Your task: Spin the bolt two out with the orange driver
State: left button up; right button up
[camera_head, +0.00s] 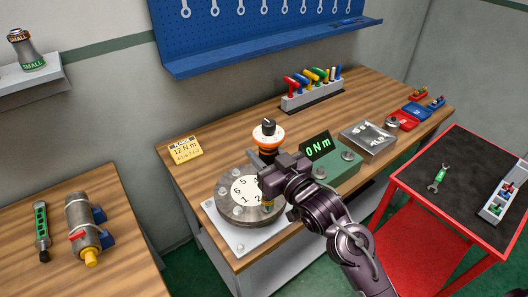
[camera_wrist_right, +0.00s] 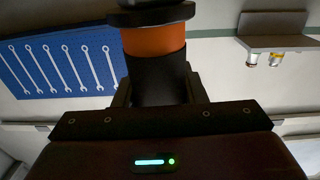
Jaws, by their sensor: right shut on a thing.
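The orange driver (camera_head: 267,134) stands roughly upright, with a black knob above its orange band and a dark body below. My right gripper (camera_head: 268,162) is shut on its dark body; in the right wrist view the orange band (camera_wrist_right: 154,40) shows just beyond the fingers. The driver's yellowish lower end (camera_head: 267,203) is over the round flange (camera_head: 224,207) beside the numeral 2. Bolt two is hidden there; I cannot tell whether the tip is seated on it. Other bolts show around the numbered white dial (camera_head: 243,188). My left gripper is not in view.
A green unit with a display (camera_head: 317,146) reading 0 N m stands right of the flange. A yellow 12 N m card (camera_head: 186,149), a tool rack (camera_head: 312,95) and a metal tray (camera_head: 368,139) share the bench. A red cart (camera_head: 420,230) stands at right.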

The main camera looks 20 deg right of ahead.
jog(key=shift+f+b, duration=0.35)
jog(key=shift+f, duration=0.1)
dwell(0.5)
